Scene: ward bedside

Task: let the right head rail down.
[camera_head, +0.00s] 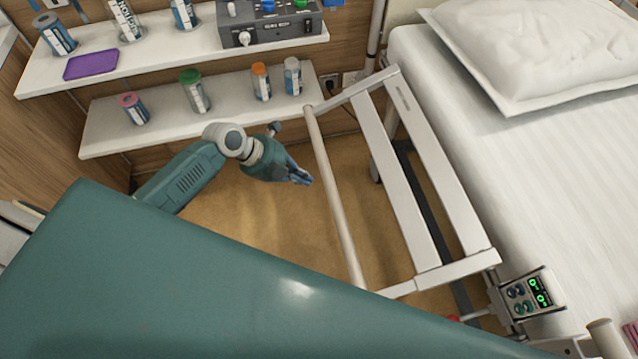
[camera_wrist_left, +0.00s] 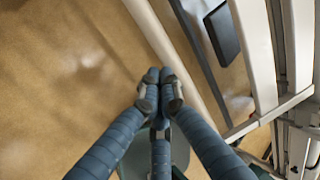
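The head rail (camera_head: 336,200) is a pale frame with a round tube along its left edge and flat bars to the right of it, beside the bed. The frame leans out from the bed's near side over the floor. My left gripper (camera_head: 304,178) is just left of the round tube, apart from it in the head view. In the left wrist view the fingers of my left gripper (camera_wrist_left: 160,76) are together with nothing visible between them, and the rail's tube (camera_wrist_left: 172,48) passes just beyond the tips. I cannot see a latch clearly. My right gripper is not in view.
The bed (camera_head: 500,170) with a pillow (camera_head: 545,45) is at the right. A control box (camera_head: 528,297) with green displays is by the rail's lower end. Shelves (camera_head: 95,135) with several containers stand behind my left arm. Brown floor (camera_head: 270,225) is open around the gripper.

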